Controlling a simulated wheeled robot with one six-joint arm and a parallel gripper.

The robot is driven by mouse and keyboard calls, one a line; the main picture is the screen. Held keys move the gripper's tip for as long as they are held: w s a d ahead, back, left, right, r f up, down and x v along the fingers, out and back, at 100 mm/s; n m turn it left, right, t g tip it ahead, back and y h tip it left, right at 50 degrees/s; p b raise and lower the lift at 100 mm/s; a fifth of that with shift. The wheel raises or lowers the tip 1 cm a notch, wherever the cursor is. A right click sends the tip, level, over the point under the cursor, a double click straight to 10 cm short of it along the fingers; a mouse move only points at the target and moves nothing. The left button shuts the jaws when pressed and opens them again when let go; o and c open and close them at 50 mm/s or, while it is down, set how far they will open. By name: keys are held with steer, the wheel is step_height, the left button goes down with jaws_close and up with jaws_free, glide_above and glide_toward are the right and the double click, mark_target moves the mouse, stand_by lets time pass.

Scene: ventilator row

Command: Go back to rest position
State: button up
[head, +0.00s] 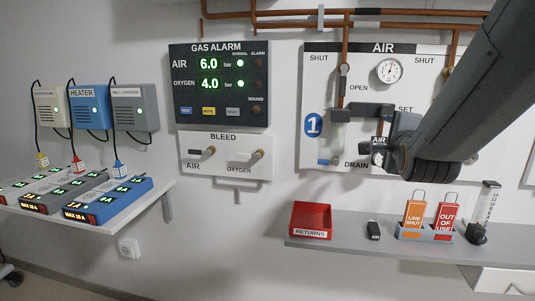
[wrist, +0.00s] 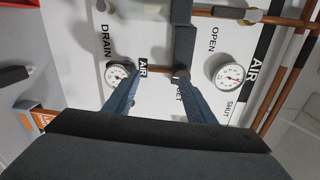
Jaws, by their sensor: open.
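My gripper (wrist: 158,76) shows in the wrist view with its two blue-grey fingers apart. Nothing is held between them. They point at the AIR panel, around the line of sight to a small AIR label (wrist: 143,67) and a short copper pipe; I cannot tell whether they touch anything. In the head view my dark arm comes in from the upper right and ends in front of the AIR panel (head: 320,65), hiding its middle and part of its right side. The fingers are hard to make out there.
Copper pipes (head: 270,14) run above. The GAS ALARM panel (head: 219,84) hangs left.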

steer(key=s+a+f+n+g+y, duration=0.1)
steer(key=s+a+f+n+g, duration=0.15)
steer(key=f, duration=0.25)
steer(key=s+a+f+n+g+y+p, duration=0.1)
steer(key=s+a+f+n+g, duration=0.1)
steer(key=a+f+n, duration=0.3)
steer(key=s+a+f+n+g+y, duration=0.1)
steer(key=s+f+n+g, duration=0.15)
steer(key=f, duration=0.35)
steer(key=s+a+f+n+g, duration=0.2)
steer(key=s+f+n+g, duration=0.1)
steer(key=s, duration=0.3)
steer(key=s+a+f+n+g+y+p, duration=0.1)
steer(key=s+a+f+n+g, duration=0.2)
steer(key=s+n, duration=0.2)
steer(key=s+a+f+n+g, duration=0.2)
steer(key=s+f+n+g, duration=0.1)
steer(key=s, duration=0.4)
steer(key=shift+s+a+n+y+p, duration=0.15)
steer(key=shift+a+n+y+p, duration=0.2)
steer(key=shift+n, duration=0.25)
steer(key=shift+d, duration=0.1)
